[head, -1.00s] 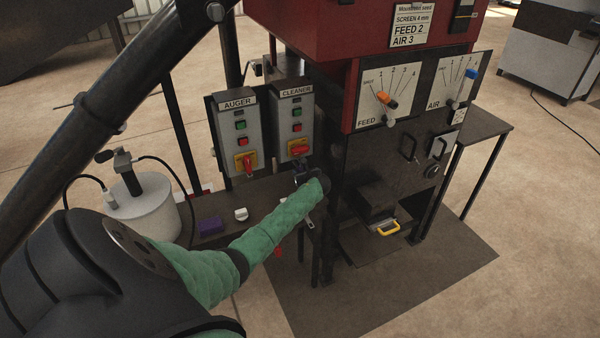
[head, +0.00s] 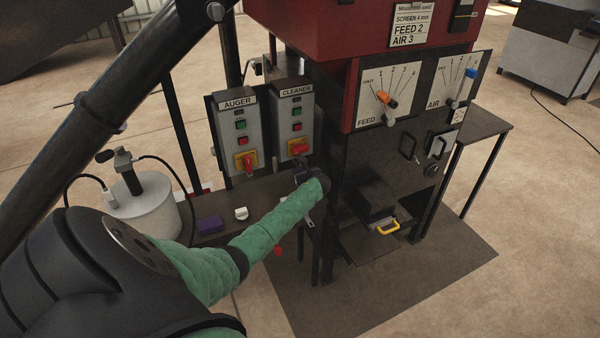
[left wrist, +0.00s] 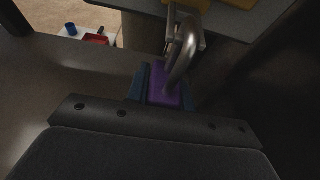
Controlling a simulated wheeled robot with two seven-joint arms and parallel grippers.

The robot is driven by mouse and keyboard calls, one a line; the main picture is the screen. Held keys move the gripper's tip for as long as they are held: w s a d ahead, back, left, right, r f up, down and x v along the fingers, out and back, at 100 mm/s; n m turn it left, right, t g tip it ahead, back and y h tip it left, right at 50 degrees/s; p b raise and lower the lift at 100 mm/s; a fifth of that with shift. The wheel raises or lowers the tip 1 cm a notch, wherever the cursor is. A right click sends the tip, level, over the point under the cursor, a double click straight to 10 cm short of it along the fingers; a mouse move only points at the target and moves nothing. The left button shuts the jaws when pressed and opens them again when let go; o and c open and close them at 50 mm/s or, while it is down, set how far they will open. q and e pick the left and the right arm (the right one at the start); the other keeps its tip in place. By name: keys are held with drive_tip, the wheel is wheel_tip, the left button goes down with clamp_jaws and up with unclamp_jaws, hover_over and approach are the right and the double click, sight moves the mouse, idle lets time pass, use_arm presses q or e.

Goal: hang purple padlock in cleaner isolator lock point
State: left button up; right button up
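The purple padlock (left wrist: 165,86) is between the dark blue fingers of my left gripper (left wrist: 163,92) in the left wrist view. Its silver shackle (left wrist: 184,50) points up toward the panel; whether it passes through anything is unclear. In the head view my left gripper (head: 302,172) is just below the cleaner isolator (head: 299,148), a red handle on a yellow plate on the CLEANER box (head: 293,110). The yellow plate's lower edge shows at the top of the left wrist view (left wrist: 238,3). The padlock is hidden or too dark to make out in the head view. My right gripper is out of view.
The AUGER box (head: 237,125) with a similar isolator stands left of the CLEANER box. A black machine post (head: 334,220) is close on the right of my gripper.

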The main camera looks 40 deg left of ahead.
use_arm(q)
drive_tip(key=o, duration=0.5)
drive_tip(key=shift+s+d+r+b, duration=0.1)
drive_tip(key=shift+s+d+b, duration=0.15)
drive_tip(key=shift+d, duration=0.2)
drive_tip(key=b+v, duration=0.2)
drive_tip(key=v, duration=0.4)
drive_tip(key=shift+s+d+r, duration=0.1)
drive_tip(key=shift+d+r, duration=0.15)
drive_tip(key=shift+d, duration=0.05)
